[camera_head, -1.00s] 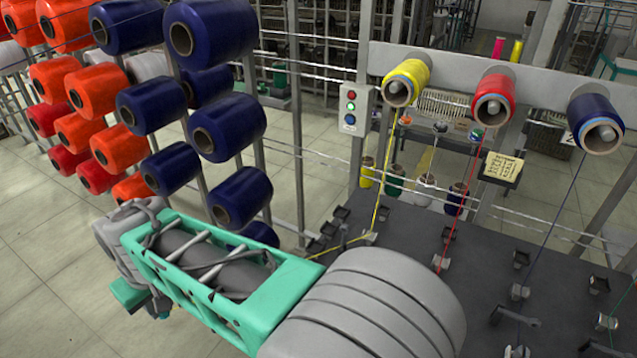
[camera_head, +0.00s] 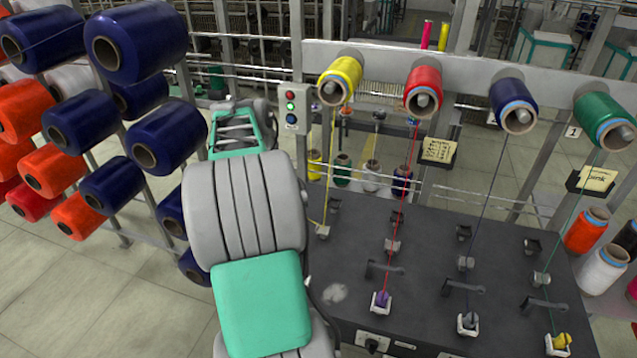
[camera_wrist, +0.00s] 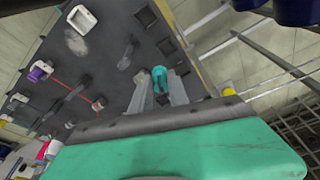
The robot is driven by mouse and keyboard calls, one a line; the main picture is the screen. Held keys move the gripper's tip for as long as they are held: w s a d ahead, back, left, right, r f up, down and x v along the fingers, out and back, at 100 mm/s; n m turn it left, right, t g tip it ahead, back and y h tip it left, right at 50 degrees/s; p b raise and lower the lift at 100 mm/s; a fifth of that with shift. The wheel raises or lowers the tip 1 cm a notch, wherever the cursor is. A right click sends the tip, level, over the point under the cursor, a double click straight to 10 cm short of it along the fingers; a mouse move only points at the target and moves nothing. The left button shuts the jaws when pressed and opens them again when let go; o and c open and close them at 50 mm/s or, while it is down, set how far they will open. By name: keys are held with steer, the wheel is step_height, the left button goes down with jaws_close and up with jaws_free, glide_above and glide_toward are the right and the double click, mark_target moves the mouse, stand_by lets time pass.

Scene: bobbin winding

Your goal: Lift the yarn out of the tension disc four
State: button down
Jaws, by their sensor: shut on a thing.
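My gripper (camera_wrist: 163,92) shows in the wrist view, its two grey fingers shut on a small teal piece (camera_wrist: 159,78). In the head view my own arm hides the gripper. The yellow yarn (camera_head: 328,175) runs down from the yellow bobbin (camera_head: 340,82) to a light metal guide or tension disc (camera_head: 323,231) at the dark board's left edge. Its course beyond there is hidden behind my arm. I cannot tell whether yarn trails from the teal piece. No readable number marks this disc.
The dark board (camera_head: 430,225) carries red, blue and green yarn lanes with small posts and raised handles. A purple piece (camera_head: 381,299) and a yellow piece (camera_head: 560,341) sit in white holders. The creel of blue (camera_head: 135,45) and orange bobbins stands left. Tiled floor is free at lower left.

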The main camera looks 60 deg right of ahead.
steer(key=s+d+m, duration=0.5)
steer(key=s+d, duration=0.2)
steer(key=s, duration=0.1)
steer(key=shift+g+y, duration=0.3)
steer(key=shift+g, duration=0.1)
step_height(320, 180, down, 7)
steer(key=b, duration=0.4)
steer(key=shift+a+r+b, duration=0.15)
steer(key=shift+r+b, duration=0.05)
steer(key=shift+b, duration=0.2)
steer(key=shift+a+f, duration=0.15)
steer(key=shift+w+a+b+x, duration=0.15)
steer(key=shift+a+b+x, duration=0.05)
steer(key=shift+b+x, duration=0.7)
steer(key=shift+w+a+b+x, duration=0.1)
steer(key=shift+a+b+x, duration=0.05)
steer(key=shift+b+x, duration=0.8)
steer(key=shift+s+d+p+v, duration=0.1)
steer(key=shift+d+p+v, duration=0.05)
steer(key=shift+p+v, duration=0.55)
steer(key=shift+s+d+p+v, duration=0.15)
steer(key=shift+p+v, duration=0.35)
steer(key=shift+v, duration=0.25)
steer(key=shift+w, duration=0.1)
steer(key=shift+s+d+p+v, duration=0.1)
steer(key=shift+d+p+v, duration=0.05)
steer(key=shift+p+v, duration=0.55)
steer(key=shift+s+d+p+v, duration=0.15)
steer(key=shift+p+v, duration=0.3)
steer(key=shift+v, duration=0.35)
